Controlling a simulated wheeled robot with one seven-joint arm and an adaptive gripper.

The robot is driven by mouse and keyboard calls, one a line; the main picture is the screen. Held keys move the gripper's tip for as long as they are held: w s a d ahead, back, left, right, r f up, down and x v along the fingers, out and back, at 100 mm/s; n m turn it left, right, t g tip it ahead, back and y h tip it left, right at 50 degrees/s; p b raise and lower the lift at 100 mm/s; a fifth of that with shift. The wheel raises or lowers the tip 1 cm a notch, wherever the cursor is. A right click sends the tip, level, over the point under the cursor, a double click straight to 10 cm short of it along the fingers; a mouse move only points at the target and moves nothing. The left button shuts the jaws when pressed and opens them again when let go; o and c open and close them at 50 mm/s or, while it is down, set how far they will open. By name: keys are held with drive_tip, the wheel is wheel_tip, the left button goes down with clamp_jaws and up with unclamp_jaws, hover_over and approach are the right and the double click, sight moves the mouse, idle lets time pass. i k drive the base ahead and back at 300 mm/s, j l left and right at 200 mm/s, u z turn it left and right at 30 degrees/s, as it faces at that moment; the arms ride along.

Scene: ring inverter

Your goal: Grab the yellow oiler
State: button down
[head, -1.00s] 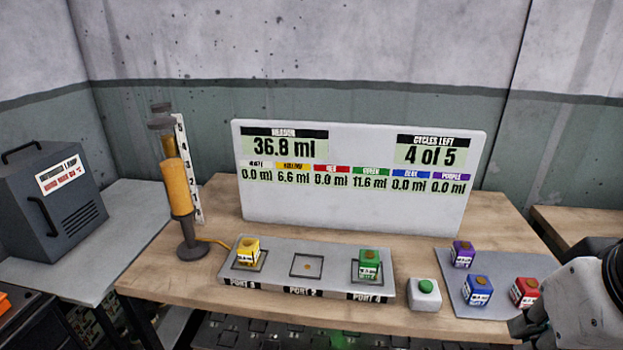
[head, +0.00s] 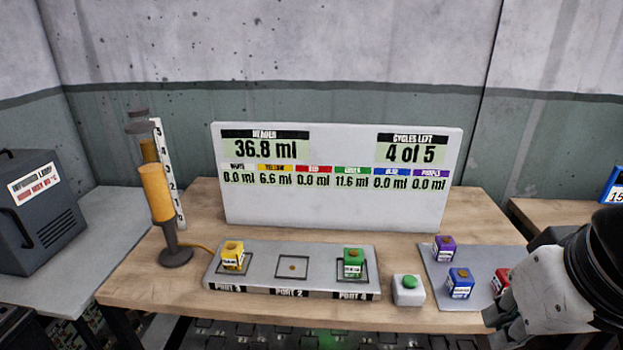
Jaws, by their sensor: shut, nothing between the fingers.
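The yellow oiler (head: 232,259) is a small yellow cube with a brown round cap and a white label. It sits in the left square, marked Port 3, of the grey port block (head: 322,268). The green oiler (head: 353,264) sits in the right square, marked Port 4. The middle square, Port 2, is empty. My gripper (head: 493,318) is at the lower right, shut and empty, in front of the grey mat and far right of the yellow oiler.
A purple oiler (head: 444,248), a blue oiler (head: 460,284) and a partly hidden red oiler (head: 499,282) stand on the grey mat (head: 433,268). A green-button box (head: 408,289) is right of the ports. The orange cylinder (head: 155,192) stands left; the display board (head: 340,205) stands behind.

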sight(232, 254)
drive_tip(key=i+j+u, duration=0.1)
drive_tip(key=i+u, duration=0.25)
drive_tip(key=i+l+u, duration=0.1)
drive_tip(key=i+u, duration=0.2)
drive_tip(key=i, duration=0.25)
